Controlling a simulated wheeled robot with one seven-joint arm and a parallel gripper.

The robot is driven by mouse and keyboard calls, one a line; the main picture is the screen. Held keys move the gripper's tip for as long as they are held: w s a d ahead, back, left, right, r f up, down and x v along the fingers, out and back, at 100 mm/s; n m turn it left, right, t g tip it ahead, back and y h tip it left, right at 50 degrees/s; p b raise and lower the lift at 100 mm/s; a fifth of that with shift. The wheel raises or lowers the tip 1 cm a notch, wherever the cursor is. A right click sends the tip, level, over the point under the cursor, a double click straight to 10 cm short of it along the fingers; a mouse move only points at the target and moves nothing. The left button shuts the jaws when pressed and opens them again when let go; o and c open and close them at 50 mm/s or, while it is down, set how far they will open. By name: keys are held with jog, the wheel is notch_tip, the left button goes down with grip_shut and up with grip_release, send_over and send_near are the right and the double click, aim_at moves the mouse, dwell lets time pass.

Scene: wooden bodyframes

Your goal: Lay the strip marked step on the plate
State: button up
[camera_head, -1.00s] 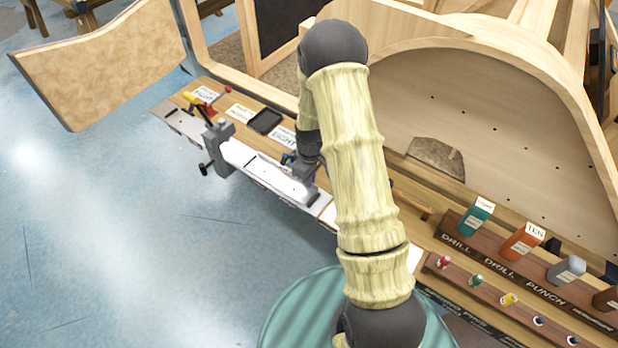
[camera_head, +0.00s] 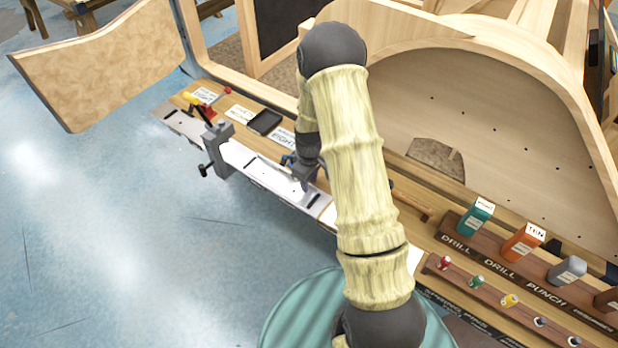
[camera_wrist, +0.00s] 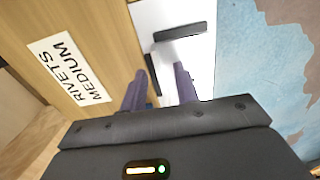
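A long pale metal piece (camera_head: 245,160) lies along the bench's front edge, under a grey clamp (camera_head: 219,140). I cannot tell strip from plate in it, and no word "step" is legible. My gripper (camera_head: 301,180) is low over its right part, near a dark slot, partly hidden by my arm. In the wrist view the two fingers (camera_wrist: 159,70) stand apart, over or beside a white surface (camera_wrist: 200,65) with a dark bar (camera_wrist: 180,31) across it. Nothing is clearly held between them. Contact with the surface cannot be told.
A card reading "RIVETS MEDIUM" (camera_wrist: 68,68) lies on the wood beside the fingers. A black tray (camera_head: 264,122) and a red and yellow tool (camera_head: 204,108) lie further left. Racks of drills and punches (camera_head: 520,255) stand at right. Open floor (camera_head: 110,230) lies in front.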

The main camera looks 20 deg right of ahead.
jog(key=shift+r, duration=0.15)
notch_tip(320, 180, up, 17)
dwell(0.5)
jog(key=shift+r, duration=0.1)
jog(key=shift+s, duration=0.1)
dwell(0.4)
jog(key=s+a+r+m+t+p, duration=0.1)
jog(key=s+a+r+m+p, duration=0.1)
jog(key=s+r, duration=0.3)
jog(key=s+a+r+m+t+p, duration=0.1)
jog(key=s+r+m+p, duration=0.3)
jog(key=s, duration=0.8)
jog(key=shift+a+r+m+t, duration=0.3)
jog(key=shift+a+r+m, duration=0.25)
jog(key=shift+r+m, duration=0.1)
